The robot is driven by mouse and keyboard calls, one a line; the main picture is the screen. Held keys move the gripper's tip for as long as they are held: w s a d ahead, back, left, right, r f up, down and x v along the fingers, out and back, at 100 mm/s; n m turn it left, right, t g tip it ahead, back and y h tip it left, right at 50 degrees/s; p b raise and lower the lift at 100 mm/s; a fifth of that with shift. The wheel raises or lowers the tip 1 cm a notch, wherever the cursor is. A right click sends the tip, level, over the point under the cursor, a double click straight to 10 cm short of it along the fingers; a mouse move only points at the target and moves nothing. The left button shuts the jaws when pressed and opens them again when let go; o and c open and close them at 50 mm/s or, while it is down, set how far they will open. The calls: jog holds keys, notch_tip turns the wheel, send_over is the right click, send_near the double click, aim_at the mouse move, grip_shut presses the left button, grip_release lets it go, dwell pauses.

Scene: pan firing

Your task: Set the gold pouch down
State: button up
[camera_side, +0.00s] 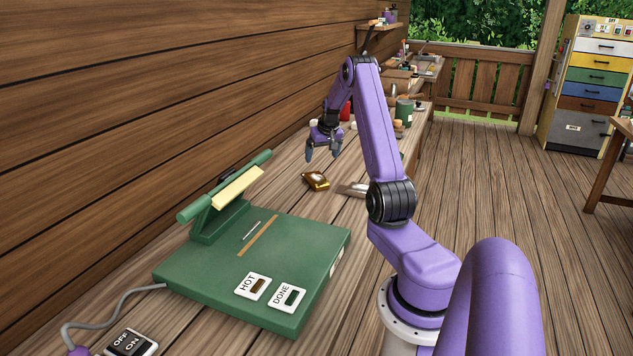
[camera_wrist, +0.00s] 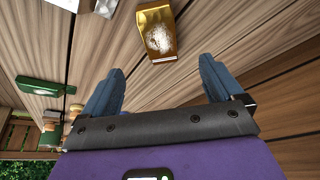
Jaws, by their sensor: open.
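The gold pouch (camera_side: 316,180) lies on the wooden bench, beyond the far edge of the green machine. In the wrist view the gold pouch (camera_wrist: 156,32) shows a whitish patch on its face and lies ahead of the fingertips, apart from them. My gripper (camera_side: 323,151) is above the bench, over and slightly beyond the pouch. In the wrist view my gripper (camera_wrist: 160,78) has its two blue fingers spread wide, with only bare wood between them.
The green machine (camera_side: 290,240) with HOT and DONE labels fills the near bench. An ON/OFF switch box (camera_side: 131,343) sits at front left. A silvery object (camera_side: 354,190) lies right of the pouch. Bottles and a green container (camera_side: 404,111) stand farther back. The wooden wall bounds the left.

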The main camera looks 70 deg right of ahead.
send_over(317, 177)
jog(key=s+a, duration=0.2)
notch_tip(317, 177, down, 6)
jog(key=shift+a+r, duration=0.1)
jog(key=shift+r, duration=0.1)
jog(key=shift+x, duration=2.75)
jog(key=shift+w+d+r, duration=0.1)
jog(key=shift+w+d, duration=0.05)
jog(key=shift+d, duration=0.05)
jog(key=shift+c, duration=0.3)
jog(key=c, duration=1.2)
jog(key=shift+r, duration=0.1)
